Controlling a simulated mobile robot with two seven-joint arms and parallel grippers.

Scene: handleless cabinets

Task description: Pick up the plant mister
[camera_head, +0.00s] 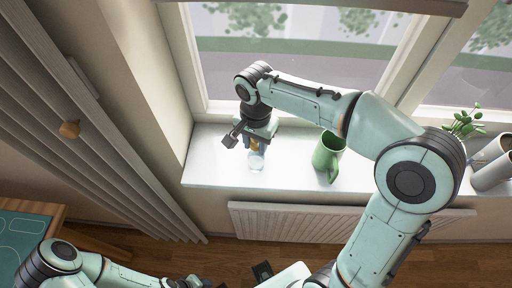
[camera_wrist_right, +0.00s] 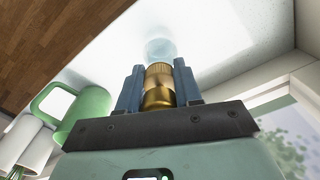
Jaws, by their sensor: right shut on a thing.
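The plant mister has a clear body (camera_head: 256,162) and a brass-coloured top; it is at the left part of the white windowsill. In the right wrist view its brass top (camera_wrist_right: 159,88) sits between the two blue-grey fingers, with the pale clear body beyond. My right gripper (camera_head: 259,146) is shut on this brass top from above. Whether the mister's base touches the sill is hard to tell. My left arm is low at the bottom left; the state of its gripper cannot be made out.
A green mug (camera_head: 327,155) stands on the windowsill (camera_head: 210,173) to the right of the mister. A potted plant (camera_head: 464,124) and pale cylinders (camera_head: 492,172) are farther right. The window is behind, a radiator (camera_head: 300,223) below. The sill left of the mister is clear.

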